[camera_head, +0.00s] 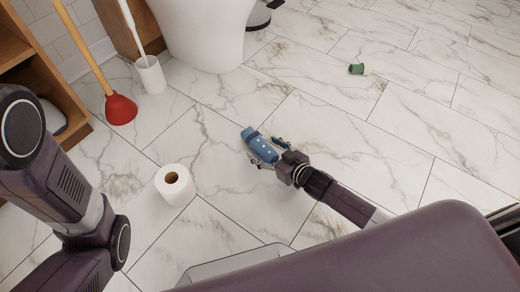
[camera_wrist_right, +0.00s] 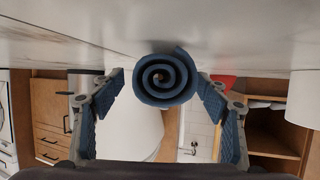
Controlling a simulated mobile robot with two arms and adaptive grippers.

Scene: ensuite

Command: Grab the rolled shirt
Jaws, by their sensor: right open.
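The rolled shirt (camera_head: 248,133) is a blue roll with pale dots, lying on the marble floor in the head view. In the right wrist view its spiral end (camera_wrist_right: 164,80) faces the camera, centred between the fingers. My right gripper (camera_head: 266,151) is open, with one finger on each side of the roll's near end.
A toilet paper roll (camera_head: 174,184) stands left of the shirt. A red plunger (camera_head: 121,109), a white toilet brush holder (camera_head: 150,75) and the toilet (camera_head: 205,35) are farther back. A small green and white object (camera_head: 357,69) lies back right. The floor around the shirt is clear.

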